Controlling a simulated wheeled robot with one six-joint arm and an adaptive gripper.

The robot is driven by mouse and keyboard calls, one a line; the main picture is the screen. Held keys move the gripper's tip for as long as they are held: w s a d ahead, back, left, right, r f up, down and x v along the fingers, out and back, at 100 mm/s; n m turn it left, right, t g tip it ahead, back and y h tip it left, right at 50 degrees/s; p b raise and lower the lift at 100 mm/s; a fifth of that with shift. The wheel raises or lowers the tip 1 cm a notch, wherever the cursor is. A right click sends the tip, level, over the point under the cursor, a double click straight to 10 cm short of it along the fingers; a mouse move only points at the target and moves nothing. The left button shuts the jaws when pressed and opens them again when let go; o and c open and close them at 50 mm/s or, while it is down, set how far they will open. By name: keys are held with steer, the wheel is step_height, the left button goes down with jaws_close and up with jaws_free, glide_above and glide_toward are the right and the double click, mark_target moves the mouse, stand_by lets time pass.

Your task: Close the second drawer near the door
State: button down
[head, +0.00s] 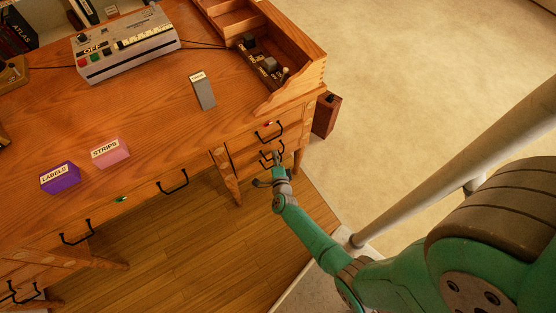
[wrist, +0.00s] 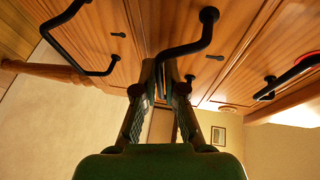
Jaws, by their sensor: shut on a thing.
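The wooden desk's right pedestal holds stacked drawers. The upper drawer has a black handle (head: 268,134), and below it the second drawer shows a black handle (head: 266,161). My gripper (head: 275,163) is at this lower handle, in front of the pedestal. In the wrist view my gripper (wrist: 172,75) has its two fingers close together around one end of a bent black drawer handle (wrist: 190,46). The drawer fronts (wrist: 140,45) fill the top of that view. My gripper and arm partly hide the lower drawer, and I cannot tell how far it stands out.
A dark red bin (head: 326,115) stands right of the pedestal. On the desktop are a purple labels box (head: 60,178), a pink strips box (head: 110,152), a grey upright block (head: 202,92) and a button machine (head: 127,45). The pale floor (head: 400,70) to the right is clear.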

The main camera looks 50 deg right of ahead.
steer(key=shift+w+d, duration=0.25)
steer(key=shift+w, duration=0.8)
steer(key=c, duration=1.2)
jaws_free()
steer(key=shift+c, duration=0.2)
steer(key=v, duration=1.2)
